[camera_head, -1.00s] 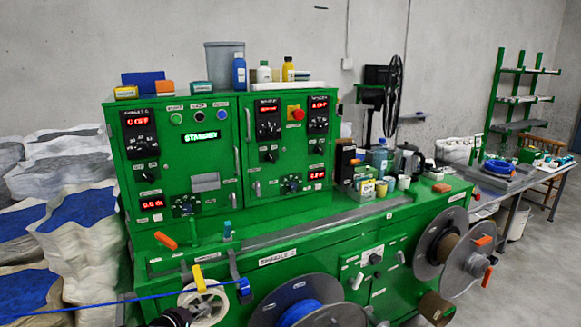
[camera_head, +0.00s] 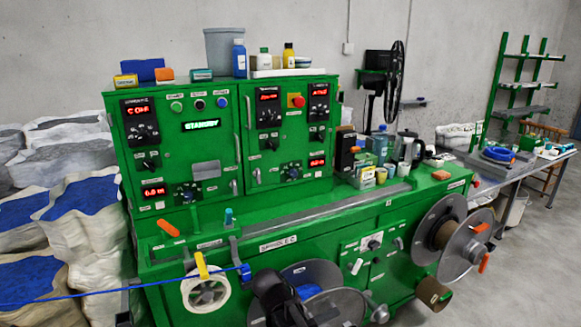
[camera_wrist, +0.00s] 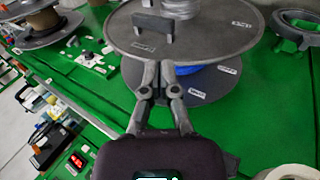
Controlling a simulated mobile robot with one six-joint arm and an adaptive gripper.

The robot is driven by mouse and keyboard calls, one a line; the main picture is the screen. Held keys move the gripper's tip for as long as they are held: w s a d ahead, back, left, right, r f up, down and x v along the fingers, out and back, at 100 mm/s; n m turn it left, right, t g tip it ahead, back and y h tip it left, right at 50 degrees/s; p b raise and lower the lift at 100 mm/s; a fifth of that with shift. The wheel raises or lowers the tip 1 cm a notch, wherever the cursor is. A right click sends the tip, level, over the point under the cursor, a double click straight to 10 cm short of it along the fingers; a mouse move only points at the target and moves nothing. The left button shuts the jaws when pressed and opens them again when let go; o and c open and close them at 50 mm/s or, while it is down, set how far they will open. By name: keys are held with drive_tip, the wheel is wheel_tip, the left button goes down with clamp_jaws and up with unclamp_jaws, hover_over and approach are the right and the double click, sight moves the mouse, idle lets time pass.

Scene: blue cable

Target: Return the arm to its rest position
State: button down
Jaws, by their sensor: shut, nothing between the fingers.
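My gripper (camera_wrist: 158,75) shows in the wrist view with its two grey fingers together and nothing between them. It is over or in front of a grey reel flange (camera_wrist: 190,28), with blue cable (camera_wrist: 205,70) on the spool beneath. I cannot tell whether the fingers touch the reel. In the head view, my dark wrist and gripper (camera_head: 276,298) cover part of the lower reel (camera_head: 340,307) on the green machine. The fingertips are not clear there. A blue cable (camera_head: 80,297) runs from the left edge to the small guide beside the white wheel (camera_head: 205,291).
The green machine (camera_head: 330,219) fills the middle, with bottles, boxes and a coffee pot (camera_head: 408,148) on its ledge. Another large reel (camera_head: 462,250) juts out at the right. White sacks (camera_head: 85,215) stand at the left. Open floor (camera_head: 530,270) lies at the right.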

drive_tip(key=s+d+m+g+y, duration=0.2)
drive_tip(key=s+d, duration=0.1)
drive_tip(key=d, duration=0.4)
drive_tip(key=s+d+f+m+g+y+p, duration=0.1)
drive_tip(key=s+d+m+y, duration=0.2)
drive_tip(key=d, duration=0.4)
drive_tip(key=shift+d+f+g, duration=0.15)
drive_tip(key=shift+d+g, duration=0.05)
drive_tip(key=shift+g, duration=0.2)
